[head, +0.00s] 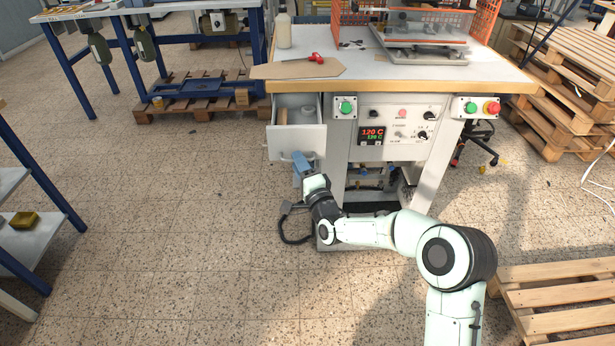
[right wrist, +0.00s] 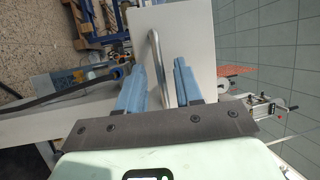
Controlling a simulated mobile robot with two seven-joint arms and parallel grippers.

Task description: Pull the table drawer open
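The table drawer (head: 285,143) is light grey and stands out from the left side of the work table (head: 430,82); its inside shows from above. In the right wrist view its pale front panel (right wrist: 200,42) fills the middle. A curved metal handle (right wrist: 157,55) is on that panel. My right gripper (head: 303,166) is at the drawer front in the head view. In the right wrist view its two blue fingers (right wrist: 160,85) stand apart, one on each side of the handle, with small gaps visible. My left gripper is not in view.
A brown item (head: 282,116) and a pale item (head: 307,113) lie in the drawer. A cardboard sheet (head: 290,70), a red object (head: 317,58) and a bottle (head: 283,28) are on the table above. The floor (head: 170,210) left of the drawer is clear.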

